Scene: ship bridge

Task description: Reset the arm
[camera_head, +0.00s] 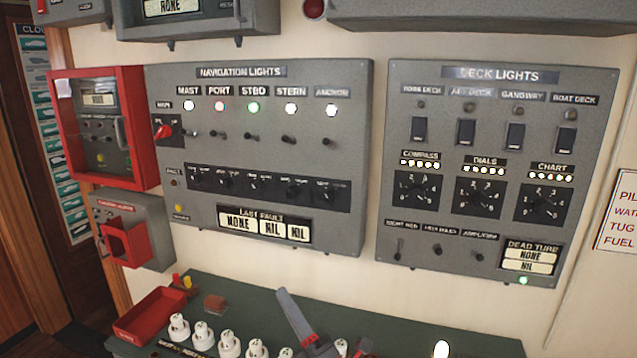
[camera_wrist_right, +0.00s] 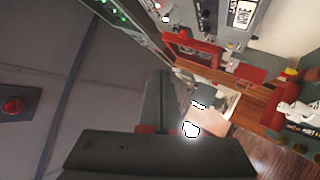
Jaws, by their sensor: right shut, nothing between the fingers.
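My right gripper (camera_head: 284,296) shows at the bottom middle of the head view, as a grey finger with red parts at its base. It is in front of the green console top and the row of white knobs, with its tip pointing up and left toward the wall panels. It is shut and empty. In the right wrist view the dark gripper (camera_wrist_right: 160,90) rises from the bottom middle, with nothing held. Whether it touches the console cannot be told. My left gripper is not in view.
The navigation lights panel (camera_head: 262,160) and the deck lights panel (camera_head: 485,170) are on the wall behind. Red-framed boxes (camera_head: 103,128) are at the left.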

